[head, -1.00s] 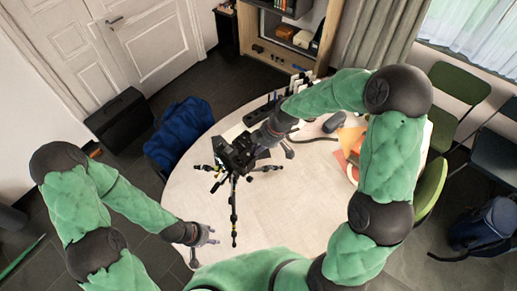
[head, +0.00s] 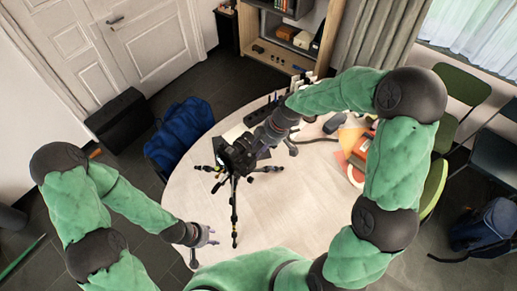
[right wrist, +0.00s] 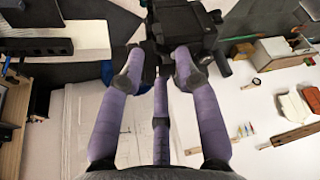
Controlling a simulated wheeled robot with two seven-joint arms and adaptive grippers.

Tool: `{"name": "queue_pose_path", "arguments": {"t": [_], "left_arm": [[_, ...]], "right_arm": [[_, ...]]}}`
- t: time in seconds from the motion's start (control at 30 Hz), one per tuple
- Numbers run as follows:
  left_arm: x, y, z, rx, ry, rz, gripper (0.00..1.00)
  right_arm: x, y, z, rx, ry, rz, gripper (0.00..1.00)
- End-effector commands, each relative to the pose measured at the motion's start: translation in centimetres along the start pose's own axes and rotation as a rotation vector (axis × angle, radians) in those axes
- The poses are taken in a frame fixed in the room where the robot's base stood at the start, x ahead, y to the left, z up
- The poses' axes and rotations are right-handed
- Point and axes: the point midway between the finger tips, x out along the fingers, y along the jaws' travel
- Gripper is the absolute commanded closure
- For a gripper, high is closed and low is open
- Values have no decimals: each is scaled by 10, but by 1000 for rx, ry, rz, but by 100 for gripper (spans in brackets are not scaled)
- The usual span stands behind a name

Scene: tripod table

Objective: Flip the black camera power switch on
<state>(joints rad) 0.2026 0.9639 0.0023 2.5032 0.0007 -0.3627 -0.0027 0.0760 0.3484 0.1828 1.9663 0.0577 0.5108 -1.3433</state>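The black camera (head: 237,155) stands on a small black tripod (head: 234,205) with yellow marks, on the round table. In the right wrist view, the camera (right wrist: 180,22) is a dark body just beyond the fingertips. I cannot make out its power switch. My right gripper (head: 273,146) is at the camera's right side. In the right wrist view, the purple fingers of the right gripper (right wrist: 160,72) are apart with nothing between the tips. I cannot tell if a fingertip touches the camera. My left gripper (head: 210,236) is open and empty over the table's front left edge.
The pale round table (head: 190,200) is clear at the front. An orange and white item (head: 356,152) and a dark rounded object (head: 334,122) lie on its right. A black power strip (head: 262,112) lies behind the camera. A blue bag (head: 180,132) is beyond the left edge.

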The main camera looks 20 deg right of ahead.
Motion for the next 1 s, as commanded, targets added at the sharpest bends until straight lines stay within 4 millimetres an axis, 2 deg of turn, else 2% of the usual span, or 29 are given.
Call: {"name": "queue_pose_path", "arguments": {"t": [0.03, 0.2, 0.43, 0.63, 1.0], "left_arm": [[0, 0, 0, 0, 0, 0, 60], [0, 0, 0, 0, 0, 0, 60], [0, 0, 0, 0, 0, 0, 60], [0, 0, 0, 0, 0, 0, 60], [0, 0, 0, 0, 0, 0, 60]], "right_arm": [[-12, 1, 0, 0, 1, 6, 67], [-47, 1, -1, 0, 1, 5, 67], [-81, 0, -1, -1, 0, 1, 67], [-93, 0, -1, -1, -1, -1, 67], [-94, -1, -1, -1, -1, -2, 67]]}}
